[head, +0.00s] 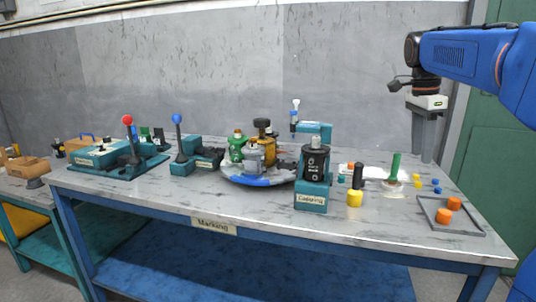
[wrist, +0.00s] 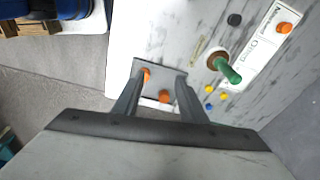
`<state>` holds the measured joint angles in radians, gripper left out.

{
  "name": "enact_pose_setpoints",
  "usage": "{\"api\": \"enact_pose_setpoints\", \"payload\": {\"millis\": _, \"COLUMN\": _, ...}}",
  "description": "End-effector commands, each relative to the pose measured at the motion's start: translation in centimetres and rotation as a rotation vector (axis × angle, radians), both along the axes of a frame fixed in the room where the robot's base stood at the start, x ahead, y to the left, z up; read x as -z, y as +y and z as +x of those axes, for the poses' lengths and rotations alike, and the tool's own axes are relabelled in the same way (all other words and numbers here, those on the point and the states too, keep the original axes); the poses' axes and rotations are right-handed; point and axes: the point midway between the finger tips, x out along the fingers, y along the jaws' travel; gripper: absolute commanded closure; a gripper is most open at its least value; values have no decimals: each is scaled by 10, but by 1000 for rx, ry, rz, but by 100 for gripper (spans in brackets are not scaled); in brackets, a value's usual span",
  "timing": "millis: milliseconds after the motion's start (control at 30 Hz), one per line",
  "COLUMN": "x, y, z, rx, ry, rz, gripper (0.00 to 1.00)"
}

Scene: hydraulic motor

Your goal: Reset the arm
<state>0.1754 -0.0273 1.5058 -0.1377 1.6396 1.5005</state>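My gripper (wrist: 159,80) shows in the wrist view with its two dark fingers spread apart and nothing between them. It points down above the grey tray (wrist: 172,70) holding two orange pieces (wrist: 164,95); the fingers partly cover the tray. In the head view my arm comes in from the upper right, and the gripper (head: 425,158) hangs over the right back of the workbench (head: 245,206). One finger cannot be told from the other there.
The green-handled tool (head: 394,168) stands left of the tray (head: 470,224), near small yellow and blue pieces. A black-topped coloring station (head: 312,190), a round turntable (head: 258,180) and lever stations (head: 120,158) fill the bench leftward. A grey wall (head: 350,70) stands behind.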

Motion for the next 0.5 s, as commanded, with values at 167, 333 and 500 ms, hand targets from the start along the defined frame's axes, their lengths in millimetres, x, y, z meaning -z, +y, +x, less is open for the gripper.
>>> {"api": "enact_pose_setpoints", "payload": {"millis": 167, "x": 8, "y": 12, "z": -20, "rx": -118, "ry": -15, "rz": 2, "gripper": 62}}
{"api": "enact_pose_setpoints", "payload": {"millis": 333, "x": 22, "y": 28, "z": -48, "rx": -285, "ry": -35, "rz": 2, "gripper": 62}}
{"api": "enact_pose_setpoints", "payload": {"millis": 500, "x": 48, "y": 50, "z": -89, "rx": -524, "ry": -64, "rz": -8, "gripper": 62}}
